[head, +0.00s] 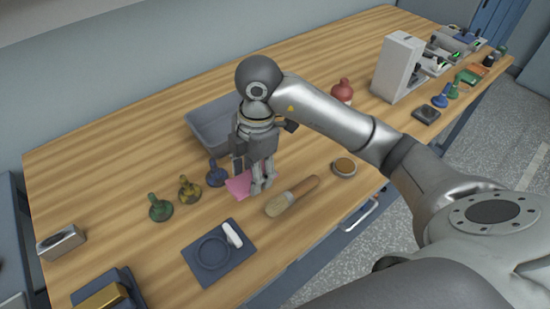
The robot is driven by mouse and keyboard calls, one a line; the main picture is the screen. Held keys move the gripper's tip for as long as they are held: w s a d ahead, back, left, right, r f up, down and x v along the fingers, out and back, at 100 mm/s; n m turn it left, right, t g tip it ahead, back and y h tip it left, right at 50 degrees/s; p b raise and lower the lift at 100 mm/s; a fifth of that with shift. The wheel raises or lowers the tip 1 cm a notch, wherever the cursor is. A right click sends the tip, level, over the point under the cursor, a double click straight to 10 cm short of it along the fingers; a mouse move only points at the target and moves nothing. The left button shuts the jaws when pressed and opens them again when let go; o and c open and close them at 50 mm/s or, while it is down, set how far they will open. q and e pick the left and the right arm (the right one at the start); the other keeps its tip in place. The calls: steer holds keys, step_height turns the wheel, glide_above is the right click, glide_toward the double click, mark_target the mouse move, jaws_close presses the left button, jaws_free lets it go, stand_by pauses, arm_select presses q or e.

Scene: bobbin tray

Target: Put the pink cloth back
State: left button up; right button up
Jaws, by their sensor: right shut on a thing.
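The pink cloth (238,187) shows as a small pink patch low at the fingers of my right gripper (256,184). My right gripper points down over the middle of the wooden table and is shut on the cloth. The fingers hide part of the cloth, and I cannot tell whether its lower edge touches the table. My left gripper is not in view.
A grey tray (204,128) stands behind the gripper. Green, yellow and blue bobbin-like pieces (188,189) stand to the left. A brush (291,197) and a round tin (343,167) lie to the right. A dark square mat (197,270) is in front.

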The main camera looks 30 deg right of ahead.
steer(key=w+d+f, duration=0.2)
steer(key=w, duration=0.1)
steer(key=w+d+f, duration=0.5)
steer(key=w+f, duration=0.1)
steer(key=shift+d+f+p, duration=0.1)
steer(key=shift+d+p, duration=0.1)
steer(key=shift+p, duration=0.2)
steer(key=shift+d+f, duration=0.1)
steer(key=shift+f, duration=0.1)
steer(key=shift+w+d+f, duration=0.25)
steer(key=shift+w+f, duration=0.05)
steer(key=shift+f, duration=0.2)
step_height(320, 180, down, 2)
steer(key=shift+f+p, duration=0.15)
steer(key=shift+p, duration=0.65)
steer(key=shift+f, duration=0.25)
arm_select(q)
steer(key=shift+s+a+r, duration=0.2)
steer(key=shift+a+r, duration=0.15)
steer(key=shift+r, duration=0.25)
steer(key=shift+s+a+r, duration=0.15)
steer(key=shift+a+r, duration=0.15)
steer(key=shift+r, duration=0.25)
